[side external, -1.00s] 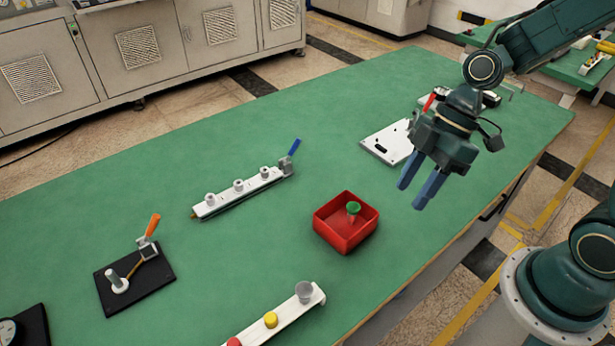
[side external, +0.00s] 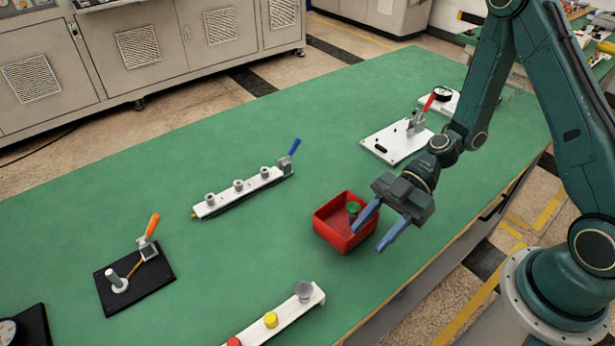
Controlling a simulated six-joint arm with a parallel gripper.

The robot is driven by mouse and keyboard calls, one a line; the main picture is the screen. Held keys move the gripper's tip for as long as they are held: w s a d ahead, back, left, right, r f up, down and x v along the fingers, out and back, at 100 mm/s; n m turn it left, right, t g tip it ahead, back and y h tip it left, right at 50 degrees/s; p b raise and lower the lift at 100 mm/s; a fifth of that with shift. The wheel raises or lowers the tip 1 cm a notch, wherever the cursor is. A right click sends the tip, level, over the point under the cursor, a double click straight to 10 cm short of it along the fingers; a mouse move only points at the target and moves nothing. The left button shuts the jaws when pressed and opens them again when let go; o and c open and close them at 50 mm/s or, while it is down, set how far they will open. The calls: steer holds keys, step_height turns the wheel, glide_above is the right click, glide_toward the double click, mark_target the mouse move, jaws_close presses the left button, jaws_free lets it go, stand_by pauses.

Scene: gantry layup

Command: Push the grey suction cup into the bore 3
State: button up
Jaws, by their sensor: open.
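The grey suction cup (side external: 303,291) stands at the right end of a white rack (side external: 288,318) at the bottom of the view. A white bar (side external: 224,200) with several grey raised fittings lies across the middle of the table; which of them is bore 3 cannot be told. My gripper (side external: 371,233) is open and empty, its blue fingers pointing down and left beside the red bin's right side. It is up and to the right of the grey cup, apart from it.
A red bin (side external: 331,238) holds a green cup (side external: 353,208). Yellow (side external: 270,320) and red (side external: 233,342) cups sit on the rack. A blue-handled clamp (side external: 290,155) is at the bar's right end. An orange-handled clamp (side external: 150,232) stands left, a white plate (side external: 392,144) at back right.

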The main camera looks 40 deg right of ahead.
steer(key=shift+w+a+f+t+y, duration=0.15)
steer(key=shift+a+f+t+y, duration=0.15)
steer(key=shift+f+y, duration=0.25)
glide_toward(315, 292)
steer(key=shift+a+r, duration=0.2)
steer(key=shift+a, duration=1)
steer(key=shift+a+r, duration=0.2)
steer(key=shift+a, duration=0.95)
steer(key=shift+a, duration=0.1)
steer(key=shift+x, duration=2.55)
jaws_close()
